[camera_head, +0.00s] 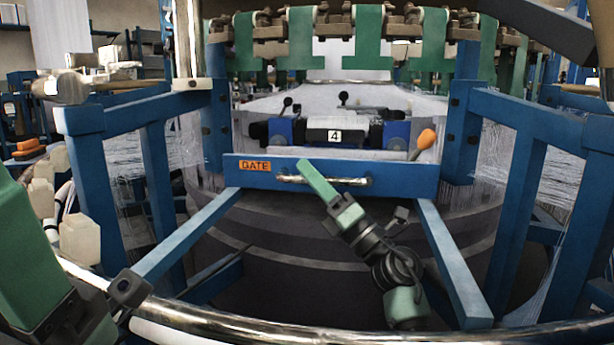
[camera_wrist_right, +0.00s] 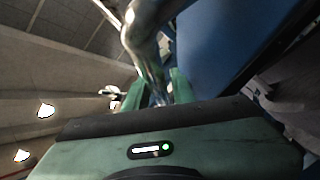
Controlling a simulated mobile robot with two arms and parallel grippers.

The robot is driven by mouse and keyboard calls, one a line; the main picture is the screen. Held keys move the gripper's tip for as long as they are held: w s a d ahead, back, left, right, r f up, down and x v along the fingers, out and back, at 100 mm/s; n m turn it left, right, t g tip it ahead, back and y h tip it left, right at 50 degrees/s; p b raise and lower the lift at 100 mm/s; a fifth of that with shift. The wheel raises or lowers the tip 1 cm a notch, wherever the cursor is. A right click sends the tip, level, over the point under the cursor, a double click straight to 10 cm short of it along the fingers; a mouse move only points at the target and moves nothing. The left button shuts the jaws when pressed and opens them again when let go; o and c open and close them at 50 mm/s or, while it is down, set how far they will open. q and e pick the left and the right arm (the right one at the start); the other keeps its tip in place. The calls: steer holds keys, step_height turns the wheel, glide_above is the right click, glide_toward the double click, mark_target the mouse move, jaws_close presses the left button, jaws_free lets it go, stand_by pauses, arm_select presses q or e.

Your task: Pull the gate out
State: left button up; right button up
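The gate is a blue crossbar (camera_head: 405,184) with an orange GATE label (camera_head: 255,166) and a chrome handle (camera_head: 350,181) on its front. It stands at the centre of the head view, across two blue rails. My right gripper (camera_head: 318,182) reaches up from below, with its green fingers at the handle. In the right wrist view the curved chrome handle (camera_wrist_right: 142,42) runs down between the green fingertips (camera_wrist_right: 155,92). I cannot tell whether they press on it. At the lower left only a green and dark part of my left arm shows; its fingers do not.
Blue rails (camera_head: 190,235) (camera_head: 455,265) run from the gate toward me. A curved chrome rail (camera_head: 270,330) crosses the front. Blue frames flank the gate. A unit marked 4 (camera_head: 335,136) sits behind it, and an orange-tipped lever (camera_head: 426,139) stands behind its right end.

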steer(key=shift+x, duration=0.75)
jaws_close()
stand_by(0.9)
